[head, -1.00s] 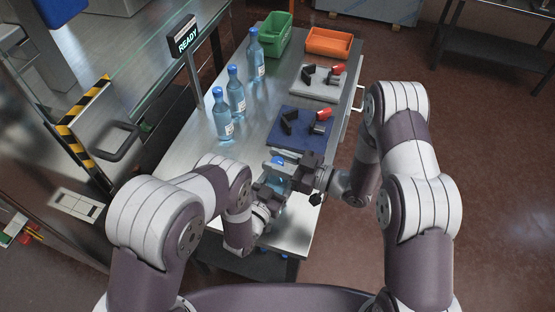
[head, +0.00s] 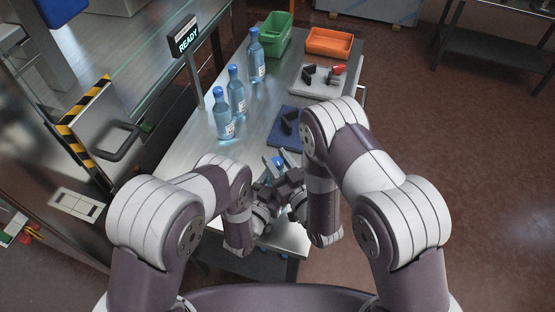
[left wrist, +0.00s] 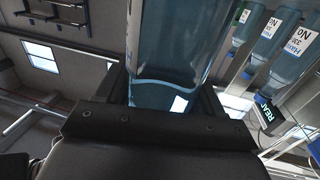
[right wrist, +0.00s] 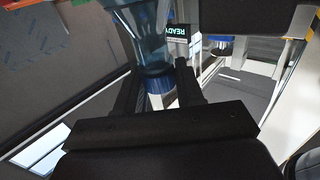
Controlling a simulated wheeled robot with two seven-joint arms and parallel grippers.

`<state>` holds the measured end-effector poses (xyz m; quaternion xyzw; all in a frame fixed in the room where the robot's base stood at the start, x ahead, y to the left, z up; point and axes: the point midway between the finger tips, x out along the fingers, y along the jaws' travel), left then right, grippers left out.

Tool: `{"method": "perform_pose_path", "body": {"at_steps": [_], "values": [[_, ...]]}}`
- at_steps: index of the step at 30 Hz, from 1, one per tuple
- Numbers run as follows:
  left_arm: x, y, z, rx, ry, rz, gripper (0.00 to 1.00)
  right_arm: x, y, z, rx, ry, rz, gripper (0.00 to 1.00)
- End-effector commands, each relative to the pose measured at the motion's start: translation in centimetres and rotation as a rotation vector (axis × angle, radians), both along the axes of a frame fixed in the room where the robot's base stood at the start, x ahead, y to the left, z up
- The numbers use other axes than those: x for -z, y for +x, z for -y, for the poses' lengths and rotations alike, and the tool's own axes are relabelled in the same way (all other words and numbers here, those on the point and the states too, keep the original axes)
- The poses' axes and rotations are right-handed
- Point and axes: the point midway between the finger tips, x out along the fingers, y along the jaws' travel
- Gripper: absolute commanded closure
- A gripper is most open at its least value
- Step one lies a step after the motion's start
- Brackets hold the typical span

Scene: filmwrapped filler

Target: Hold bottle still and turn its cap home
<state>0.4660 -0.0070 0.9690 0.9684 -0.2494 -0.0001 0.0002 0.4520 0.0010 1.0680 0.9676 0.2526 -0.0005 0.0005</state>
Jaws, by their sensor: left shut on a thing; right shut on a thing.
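A clear blue bottle shows in the left wrist view (left wrist: 175,45), between the fingers of my left gripper (left wrist: 168,95). That gripper is shut on the bottle's body. The bottle's blue cap (right wrist: 158,82) sits at its neck in the right wrist view, between the fingers of my right gripper (right wrist: 158,90), which is shut on it. In the head view a bit of the cap (head: 277,160) shows near the table's front end, with my left gripper (head: 266,188) beside and below it. My grippers and right arm hide most of the bottle there. I cannot tell how tightly the cap sits.
Three capped bottles (head: 222,118) stand along the table's left side. A blue mat (head: 283,114) with a black fixture is partly behind my right arm. A READY sign (head: 187,39) stands left.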

Motion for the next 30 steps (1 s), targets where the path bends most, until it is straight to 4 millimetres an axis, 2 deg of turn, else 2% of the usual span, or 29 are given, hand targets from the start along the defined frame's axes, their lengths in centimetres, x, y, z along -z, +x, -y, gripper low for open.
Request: {"method": "perform_pose_path", "body": {"at_steps": [10,24,25,26,27,30], "values": [[0.0,-0.09,0.14,0.005,0.0,0.001,0.7,0.01,0.0,-0.04,0.115,0.0,0.0,0.93],[0.0,-0.07,0.11,0.004,0.0,0.001,0.7,0.0,0.0,0.02,0.132,0.001,0.001,0.93],[0.0,-0.07,0.11,0.004,0.0,0.001,0.7,0.0,0.0,0.02,0.132,0.001,0.001,0.6],[0.0,-0.07,0.11,0.004,0.0,0.001,0.7,-0.01,0.0,0.02,0.132,0.001,0.001,0.5],[0.0,-0.07,0.1,0.004,0.0,0.0,0.7,0.0,0.0,0.02,0.132,0.001,0.001,0.44],[0.0,-0.05,0.09,0.003,0.0,0.0,0.7,0.0,0.0,0.04,0.132,0.001,0.001,0.44]]}}
